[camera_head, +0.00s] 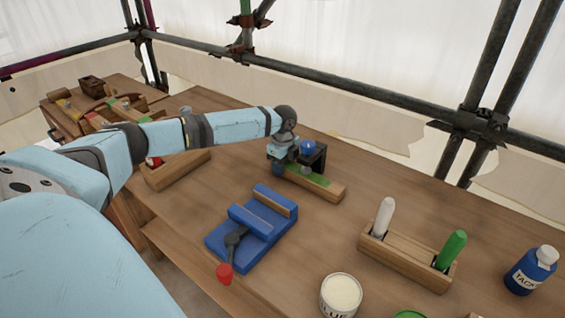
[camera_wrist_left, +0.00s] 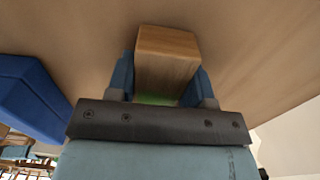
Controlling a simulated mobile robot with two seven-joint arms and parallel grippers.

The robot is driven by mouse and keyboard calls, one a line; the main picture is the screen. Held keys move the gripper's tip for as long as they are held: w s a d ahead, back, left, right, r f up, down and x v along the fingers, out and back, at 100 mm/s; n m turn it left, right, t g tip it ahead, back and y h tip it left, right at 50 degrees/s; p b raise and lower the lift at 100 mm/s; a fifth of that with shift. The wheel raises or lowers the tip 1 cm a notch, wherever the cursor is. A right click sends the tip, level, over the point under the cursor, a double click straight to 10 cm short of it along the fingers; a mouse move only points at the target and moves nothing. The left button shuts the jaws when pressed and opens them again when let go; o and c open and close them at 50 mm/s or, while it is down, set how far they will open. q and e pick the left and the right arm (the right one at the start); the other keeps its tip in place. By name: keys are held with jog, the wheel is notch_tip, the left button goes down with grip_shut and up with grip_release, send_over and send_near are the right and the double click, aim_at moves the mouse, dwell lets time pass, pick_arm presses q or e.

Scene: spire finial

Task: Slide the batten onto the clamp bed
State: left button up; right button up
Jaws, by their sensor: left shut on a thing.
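The batten (camera_head: 330,189) is a wooden bar with a green patch, near the table's middle toward the back. My left gripper (camera_head: 298,166) is shut on it from above. In the left wrist view the batten's wooden end (camera_wrist_left: 167,58) sits between my two blue fingers, with a strip of green below. I cannot tell if the batten touches the table. The blue clamp bed (camera_head: 222,238) lies in front and to the left of the batten, apart from it. It has a wood-faced jaw and a dark lever with a red knob (camera_head: 225,273). My right gripper is not in view.
A wooden holder (camera_head: 400,259) with a white and a green marker stands to the right. A glue can (camera_head: 341,296) is at the front and a blue tack bottle (camera_head: 530,271) at far right. Another wooden block (camera_head: 178,171) lies left. Scaffold poles run behind the table.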

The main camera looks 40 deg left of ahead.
pick_arm(q)
jog(key=o, duration=1.2)
notch_tip(320, 180, up, 14)
jog(key=shift+f+p, duration=0.1)
jog(key=shift+p, duration=0.7)
jog(key=shift+s, duration=0.1)
